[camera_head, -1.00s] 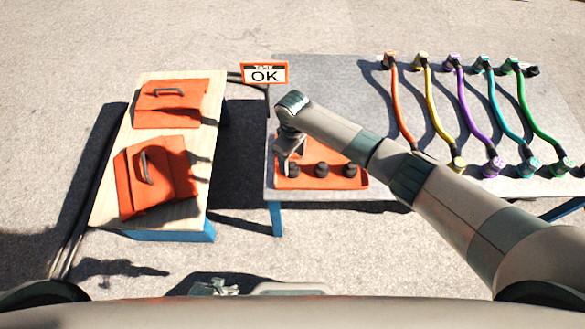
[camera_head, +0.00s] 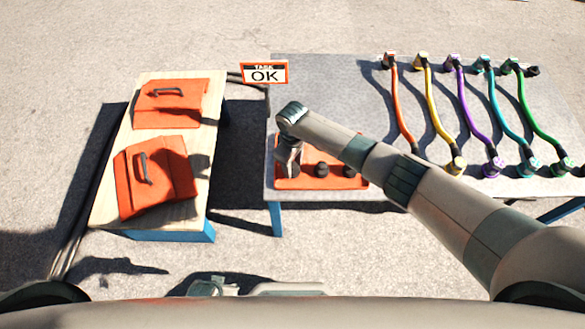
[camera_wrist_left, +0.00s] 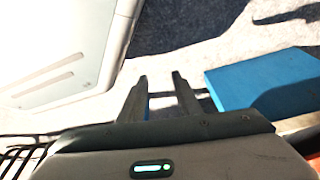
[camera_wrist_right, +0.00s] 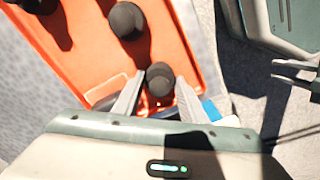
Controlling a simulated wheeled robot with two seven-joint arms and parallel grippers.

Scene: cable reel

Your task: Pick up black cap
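Several black caps stand in an orange tray (camera_head: 310,184) at the left end of the grey table. The middle cap (camera_head: 321,170) and right cap (camera_head: 349,170) show in the head view. My right gripper (camera_head: 289,168) points down over the left end of the tray and partly hides the cap there. In the right wrist view, this nearest black cap (camera_wrist_right: 160,78) lies at the fingertips of my open right gripper (camera_wrist_right: 157,92), with a finger on either side. Contact is not clear. My left gripper (camera_wrist_left: 160,78) is open and empty, away from the tray.
Orange, yellow, purple, teal and green cables lie on the grey table (camera_head: 325,85) to the right. A wooden-topped table (camera_head: 110,195) at left bears two orange boxes with handles (camera_head: 170,103).

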